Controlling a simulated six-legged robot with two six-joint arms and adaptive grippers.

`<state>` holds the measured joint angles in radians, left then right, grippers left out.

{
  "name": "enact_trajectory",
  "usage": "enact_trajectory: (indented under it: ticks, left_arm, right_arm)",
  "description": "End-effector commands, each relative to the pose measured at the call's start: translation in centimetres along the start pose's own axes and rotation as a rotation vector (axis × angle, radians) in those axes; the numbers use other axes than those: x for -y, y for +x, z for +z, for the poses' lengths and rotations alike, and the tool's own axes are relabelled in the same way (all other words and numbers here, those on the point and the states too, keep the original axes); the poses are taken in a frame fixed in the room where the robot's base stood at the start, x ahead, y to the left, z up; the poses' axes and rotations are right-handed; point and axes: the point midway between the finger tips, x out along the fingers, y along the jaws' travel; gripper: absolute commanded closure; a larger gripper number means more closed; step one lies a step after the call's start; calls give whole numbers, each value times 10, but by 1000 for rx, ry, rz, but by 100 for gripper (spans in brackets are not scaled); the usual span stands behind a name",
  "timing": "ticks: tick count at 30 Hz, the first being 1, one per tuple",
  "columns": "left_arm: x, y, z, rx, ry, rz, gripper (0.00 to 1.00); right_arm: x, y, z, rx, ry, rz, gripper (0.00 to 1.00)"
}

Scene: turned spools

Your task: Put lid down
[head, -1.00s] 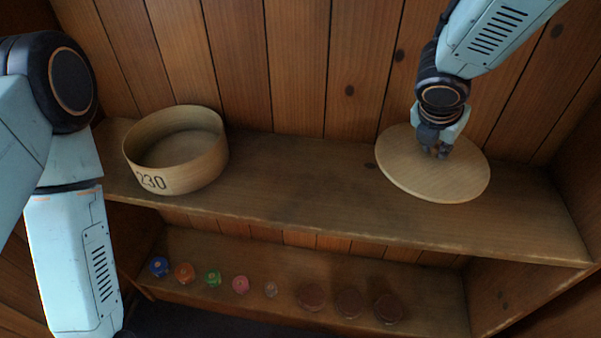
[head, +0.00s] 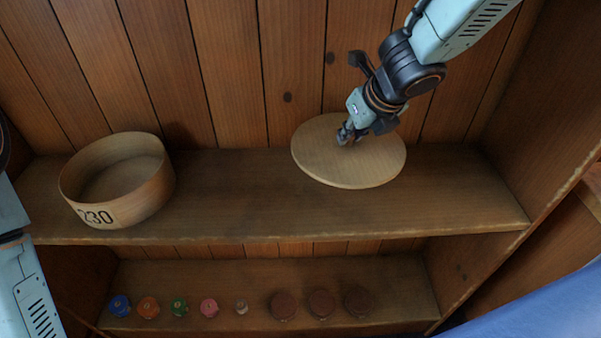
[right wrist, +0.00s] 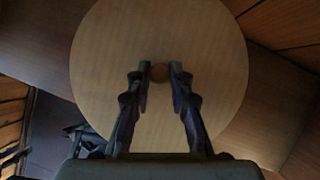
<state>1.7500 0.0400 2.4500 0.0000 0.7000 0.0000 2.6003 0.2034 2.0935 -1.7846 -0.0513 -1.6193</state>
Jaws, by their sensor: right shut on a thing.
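The lid (head: 365,170) is a round, pale wooden disc at the right part of the upper shelf in the head view. It fills much of the right wrist view (right wrist: 160,30). My right gripper (head: 343,138) is over the middle of the lid, with its fingers shut on the lid's small round knob (right wrist: 159,72). Whether the lid touches the shelf or hangs just above it I cannot tell. A round, open wooden box (head: 130,205) marked 230 stands upright at the left of the same shelf. My left gripper is out of view; only part of my left arm shows.
The upper shelf (head: 230,190) is clear between box and lid. A plank wall stands behind it and a side panel at the right. The lower shelf (head: 400,285) holds small coloured spools (head: 179,307) and several dark brown round pieces (head: 321,303). Something blue shows at bottom right.

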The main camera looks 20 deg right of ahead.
Motion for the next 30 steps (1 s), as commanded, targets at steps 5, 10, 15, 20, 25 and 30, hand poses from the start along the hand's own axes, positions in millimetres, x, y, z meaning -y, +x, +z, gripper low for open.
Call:
enact_trajectory:
  ticks: [5,10,15,20,25,30]
  left_arm:
    - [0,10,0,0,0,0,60]
    - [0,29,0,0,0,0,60]
    - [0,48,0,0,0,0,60]
    - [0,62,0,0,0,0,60]
    - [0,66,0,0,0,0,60]
    - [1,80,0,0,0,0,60]
  right_arm:
    - [0,8,-4,1,1,-1,100]
    - [0,25,-14,1,3,-2,100]
    - [0,43,-24,1,2,-2,100]
    - [1,55,-31,1,3,-2,100]
    - [1,58,-33,1,4,-2,100]
    - [1,71,-40,1,3,-2,100]
